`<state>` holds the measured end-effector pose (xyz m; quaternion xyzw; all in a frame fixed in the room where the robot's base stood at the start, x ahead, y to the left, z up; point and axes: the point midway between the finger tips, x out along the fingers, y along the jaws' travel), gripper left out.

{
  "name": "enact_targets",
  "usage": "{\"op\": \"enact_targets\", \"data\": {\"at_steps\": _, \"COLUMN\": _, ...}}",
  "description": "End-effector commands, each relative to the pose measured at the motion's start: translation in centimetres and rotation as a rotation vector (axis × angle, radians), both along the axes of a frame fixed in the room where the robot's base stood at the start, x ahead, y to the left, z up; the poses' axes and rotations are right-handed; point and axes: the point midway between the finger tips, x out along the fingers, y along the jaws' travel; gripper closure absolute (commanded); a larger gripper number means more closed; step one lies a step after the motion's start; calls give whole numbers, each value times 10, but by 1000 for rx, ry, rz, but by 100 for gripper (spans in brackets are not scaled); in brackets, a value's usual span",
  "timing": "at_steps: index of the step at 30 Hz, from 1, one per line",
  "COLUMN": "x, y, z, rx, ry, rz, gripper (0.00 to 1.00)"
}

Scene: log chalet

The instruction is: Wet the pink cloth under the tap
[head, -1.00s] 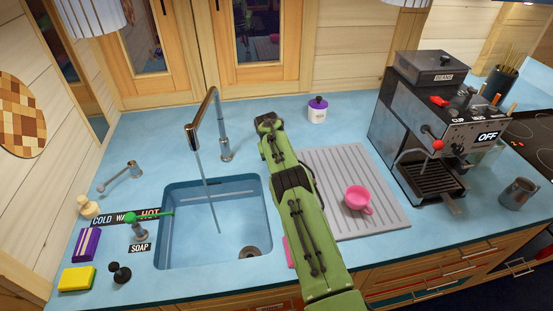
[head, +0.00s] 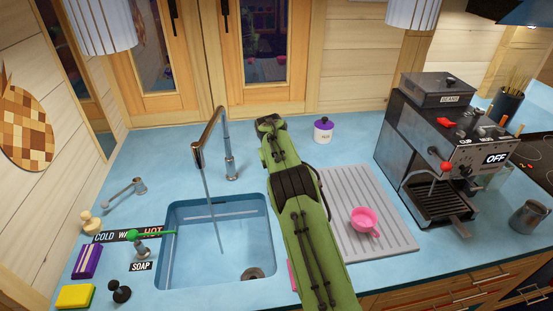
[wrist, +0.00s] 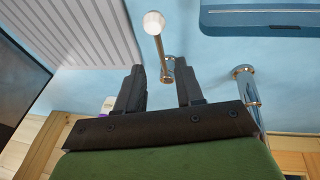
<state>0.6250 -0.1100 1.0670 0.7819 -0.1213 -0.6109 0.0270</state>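A pink strip, apparently the pink cloth (head: 291,274), shows at the right edge of the sink (head: 180,275); my arm hides the rest. The tall tap (head: 224,140) stands behind the sink, with a thin stream of water (head: 212,215) falling into it. My gripper (wrist: 160,73) is open and empty above the back of the counter, to the right of the tap. In the wrist view a metal lever with a white knob (wrist: 154,22) rises from a base between the fingertips; I cannot tell if they touch it. The tap's base (wrist: 245,80) is beside it.
A drying rack (head: 395,235) holds a pink cup (head: 364,221). A purple-lidded jar (head: 323,130) stands behind it. A coffee machine (head: 437,150) is at right.

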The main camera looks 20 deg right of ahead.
Motion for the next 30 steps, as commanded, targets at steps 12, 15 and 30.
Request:
{"op": "enact_targets", "data": {"at_steps": 12, "x": -18, "y": 18, "z": 77, "rx": -1, "ry": 1, "rz": 0, "gripper": 63}}
{"op": "enact_targets", "data": {"at_steps": 15, "x": -19, "y": 18, "z": 79, "rx": -1, "ry": 1, "rz": 0, "gripper": 63}}
{"op": "enact_targets", "data": {"at_steps": 30, "x": -40, "y": 22, "z": 120, "rx": 34, "ry": -30, "rz": -8, "gripper": 63}}
